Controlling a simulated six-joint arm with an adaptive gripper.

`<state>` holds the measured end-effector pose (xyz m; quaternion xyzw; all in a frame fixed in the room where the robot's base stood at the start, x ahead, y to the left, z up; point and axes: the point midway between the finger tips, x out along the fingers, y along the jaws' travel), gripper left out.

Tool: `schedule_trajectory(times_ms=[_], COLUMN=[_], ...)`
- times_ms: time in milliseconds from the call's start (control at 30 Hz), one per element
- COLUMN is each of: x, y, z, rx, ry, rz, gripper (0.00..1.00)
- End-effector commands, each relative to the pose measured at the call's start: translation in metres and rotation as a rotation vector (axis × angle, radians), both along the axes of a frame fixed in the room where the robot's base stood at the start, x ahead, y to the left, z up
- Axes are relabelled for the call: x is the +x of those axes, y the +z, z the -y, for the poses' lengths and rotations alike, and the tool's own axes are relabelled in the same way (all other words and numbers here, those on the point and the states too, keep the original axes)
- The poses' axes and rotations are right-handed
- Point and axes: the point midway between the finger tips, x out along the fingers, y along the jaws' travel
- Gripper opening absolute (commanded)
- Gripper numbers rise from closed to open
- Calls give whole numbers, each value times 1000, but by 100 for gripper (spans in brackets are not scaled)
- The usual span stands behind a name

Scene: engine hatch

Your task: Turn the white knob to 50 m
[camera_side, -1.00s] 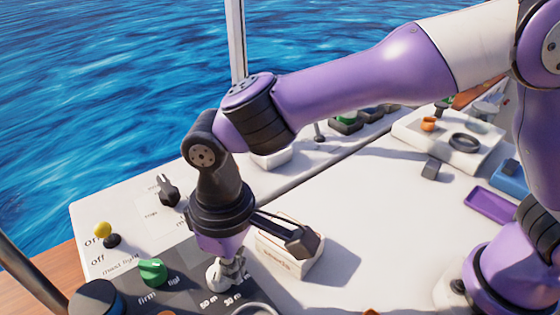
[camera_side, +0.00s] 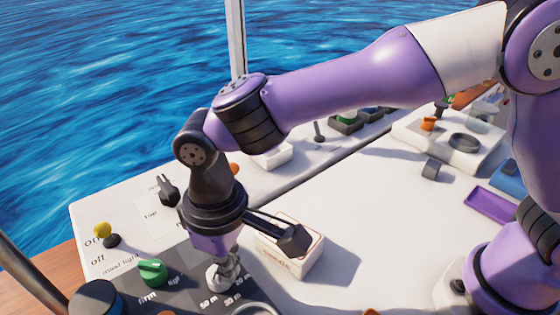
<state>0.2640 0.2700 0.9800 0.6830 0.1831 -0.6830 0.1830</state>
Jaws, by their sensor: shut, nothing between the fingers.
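The white knob (camera_side: 219,277) sits on the dark panel at the bottom centre of the side view. Printed labels lie around its near and right side: "50 m" (camera_side: 208,302), "30 m" (camera_side: 234,299) and a partly covered "20 m". My gripper (camera_side: 228,262) points down at the knob from above, tilted, with its fingers shut and empty. The fingertips overlap the knob in the picture; I cannot tell whether they touch it. The knob's top and pointer are partly hidden, so its setting cannot be read.
A green knob (camera_side: 153,271) stands left of the white knob, with a large dark knob (camera_side: 95,298) nearer. A yellow-tipped switch (camera_side: 104,234) and a black knob (camera_side: 168,190) stand farther back. A white box (camera_side: 292,258) stands close on the right. The white deck farther right has clear room.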

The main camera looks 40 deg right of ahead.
Motion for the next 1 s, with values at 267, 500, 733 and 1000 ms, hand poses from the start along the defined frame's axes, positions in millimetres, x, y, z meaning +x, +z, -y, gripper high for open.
schedule_trajectory(times_ms=[267,500,733,1000], x=[-2,-2,-3,-10], y=[0,0,0,2], z=[-2,-4,-4,-1], rx=[0,0,0,1], ry=[0,-1,0,0], rz=[0,0,0,1], gripper=[0,0,0,0])
